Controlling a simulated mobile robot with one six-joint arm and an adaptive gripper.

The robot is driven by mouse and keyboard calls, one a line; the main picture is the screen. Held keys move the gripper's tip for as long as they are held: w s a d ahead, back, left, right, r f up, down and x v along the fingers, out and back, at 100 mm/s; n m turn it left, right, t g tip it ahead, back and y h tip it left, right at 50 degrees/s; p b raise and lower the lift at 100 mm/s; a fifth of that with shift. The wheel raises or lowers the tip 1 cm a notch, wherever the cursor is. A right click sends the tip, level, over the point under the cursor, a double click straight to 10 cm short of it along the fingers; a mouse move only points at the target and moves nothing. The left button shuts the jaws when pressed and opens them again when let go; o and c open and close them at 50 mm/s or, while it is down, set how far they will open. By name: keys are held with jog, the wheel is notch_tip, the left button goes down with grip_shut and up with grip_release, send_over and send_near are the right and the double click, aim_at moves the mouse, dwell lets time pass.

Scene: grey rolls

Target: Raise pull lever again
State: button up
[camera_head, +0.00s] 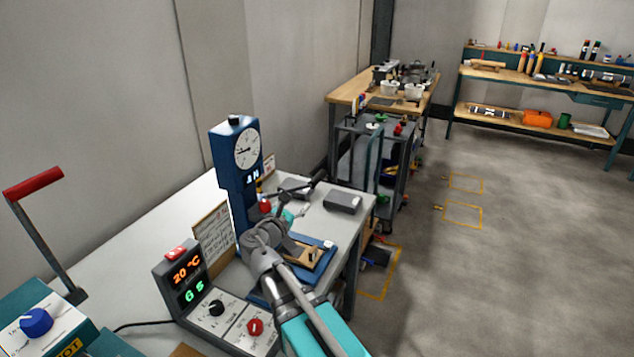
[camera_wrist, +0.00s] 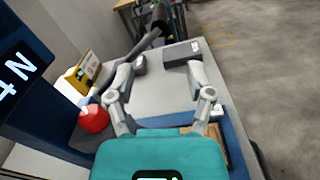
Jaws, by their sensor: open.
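A blue press (camera_head: 236,185) with a round dial gauge stands on the grey-white table. A dark lever arm (camera_head: 298,189) reaches out from it, and in the wrist view the dark lever (camera_wrist: 148,46) slants up and right beyond my left finger. My gripper (camera_wrist: 160,82) is open and empty, its two fingers spread wide and apart from the lever as far as I can see. In the head view my gripper (camera_head: 287,216) is low in front of the press, mostly hidden by my wrist. Another lever with a red handle (camera_head: 33,184) stands upright-tilted at far left.
A red knob (camera_wrist: 94,118) sits on the press beside my left finger. A dark grey box (camera_head: 343,201) lies near the table's right edge. A control box (camera_head: 190,270) reading 20 °C stands in front. A wooden piece (camera_head: 301,252) lies on the blue base. Floor at right is open.

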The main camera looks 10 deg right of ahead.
aim_at(312, 186)
jog(key=x, duration=1.2)
jog(key=shift+w, duration=0.15)
grip_shut()
jog(key=shift+d, duration=0.2)
